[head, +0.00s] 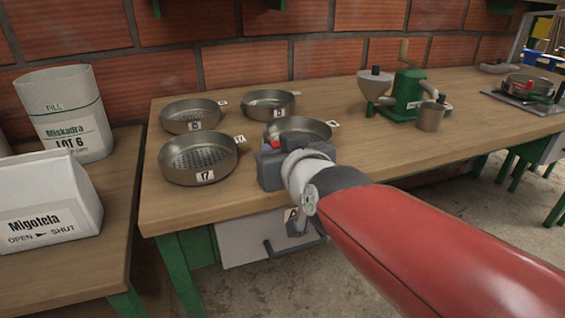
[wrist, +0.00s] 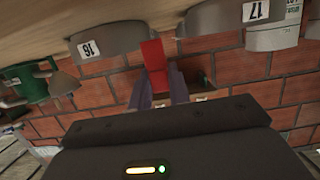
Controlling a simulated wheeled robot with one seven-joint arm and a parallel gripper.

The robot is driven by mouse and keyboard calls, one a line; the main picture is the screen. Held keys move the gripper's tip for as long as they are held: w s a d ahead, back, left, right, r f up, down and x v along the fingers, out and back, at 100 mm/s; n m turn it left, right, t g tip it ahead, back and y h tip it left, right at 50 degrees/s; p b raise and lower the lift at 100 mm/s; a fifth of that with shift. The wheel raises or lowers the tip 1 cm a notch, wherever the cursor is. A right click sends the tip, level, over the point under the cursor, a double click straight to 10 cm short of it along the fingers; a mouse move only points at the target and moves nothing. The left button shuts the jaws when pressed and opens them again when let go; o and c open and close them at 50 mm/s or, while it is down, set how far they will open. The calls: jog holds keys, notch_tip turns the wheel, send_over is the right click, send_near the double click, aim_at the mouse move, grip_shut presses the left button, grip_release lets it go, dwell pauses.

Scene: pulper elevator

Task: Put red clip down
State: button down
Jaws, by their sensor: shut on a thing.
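The red clip (wrist: 152,54) is pinched between the two fingers of my gripper (wrist: 158,84) in the wrist view. My gripper (head: 272,150) is above the bench, in front of the metal pan marked 16 (head: 312,125) and right of the pan marked 17 (head: 198,157). The wrist view is turned over; there the clip overlaps the gap between pan 16 (wrist: 112,30) and pan 17 (wrist: 212,18). Whether the clip touches a pan or the bench, I cannot tell.
Two more pans (head: 190,114) (head: 269,104) stand behind on the wooden bench (head: 350,150). A green grinder (head: 407,93) and a metal cup (head: 430,117) stand to the right. Bare bench lies around the cup.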

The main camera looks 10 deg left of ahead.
jog(key=shift+f, duration=1.7)
jog(key=shift+f+b, duration=0.1)
jog(key=shift+b, duration=0.2)
jog(key=c, duration=1.3)
grip_release()
jog(key=shift+s+d+r, duration=0.1)
jog(key=shift+s+r, duration=0.05)
jog(key=shift+r, duration=0.05)
jog(key=v, duration=1.1)
jog(key=shift+s+d, duration=0.2)
jog(key=shift+s, duration=0.05)
